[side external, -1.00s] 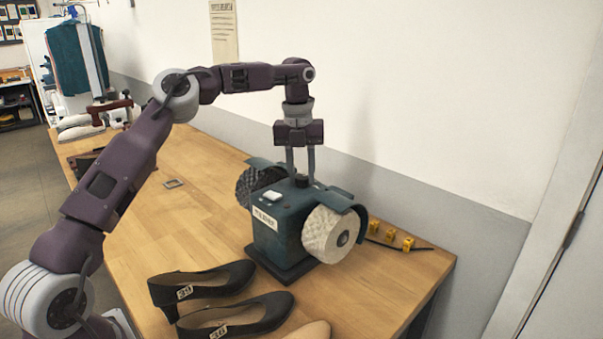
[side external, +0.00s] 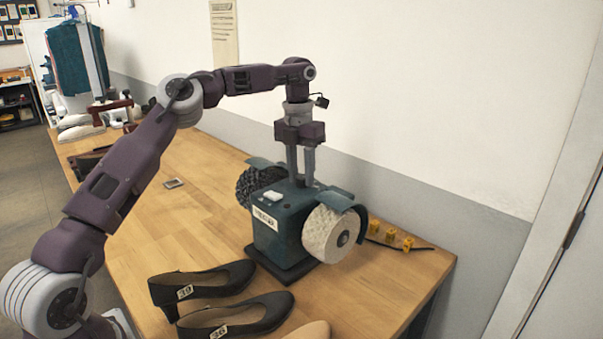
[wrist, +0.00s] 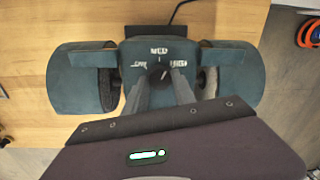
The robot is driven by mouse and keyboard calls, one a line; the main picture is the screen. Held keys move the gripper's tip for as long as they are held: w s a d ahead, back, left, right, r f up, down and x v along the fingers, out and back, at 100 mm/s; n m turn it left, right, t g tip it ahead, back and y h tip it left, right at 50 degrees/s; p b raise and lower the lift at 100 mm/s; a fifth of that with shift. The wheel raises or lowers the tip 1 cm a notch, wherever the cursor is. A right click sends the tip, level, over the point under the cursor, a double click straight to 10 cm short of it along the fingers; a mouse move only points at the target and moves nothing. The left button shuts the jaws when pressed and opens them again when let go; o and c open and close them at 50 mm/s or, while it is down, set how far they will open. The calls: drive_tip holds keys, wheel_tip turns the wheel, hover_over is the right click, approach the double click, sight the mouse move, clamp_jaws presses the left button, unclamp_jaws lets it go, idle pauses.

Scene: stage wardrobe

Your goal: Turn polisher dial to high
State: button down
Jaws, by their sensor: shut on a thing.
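The polisher (side external: 277,232) is a teal box on a dark base with a dark brush wheel at the left and a pale buffing wheel (side external: 328,235) at the right. My gripper (side external: 301,182) points straight down at its top. In the wrist view, the polisher (wrist: 210,55) shows LOW, MED and HIGH marks around a black dial (wrist: 159,71). My gripper (wrist: 161,78) is shut on the dial, one finger on each side. A small light mark shows on the dial, but its exact direction is hard to tell. The fingers hide the dial in the side view.
Black shoes (side external: 205,284) with number tags stand in front of the polisher, with part of a beige shoe (side external: 312,331) beside them. Small yellow items (side external: 390,236) and a dark cable lie to its right. The wall is close behind. The bench (side external: 190,215) is mostly clear at left.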

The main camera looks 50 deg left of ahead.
drive_tip(key=m, duration=0.6)
drive_tip(key=shift+w, duration=0.1)
drive_tip(key=shift+r+m, duration=0.1)
drive_tip(key=shift+m, duration=0.2)
idle(0.4)
drive_tip(key=c, duration=1)
unclamp_jaws()
drive_tip(key=shift+c, duration=0.2)
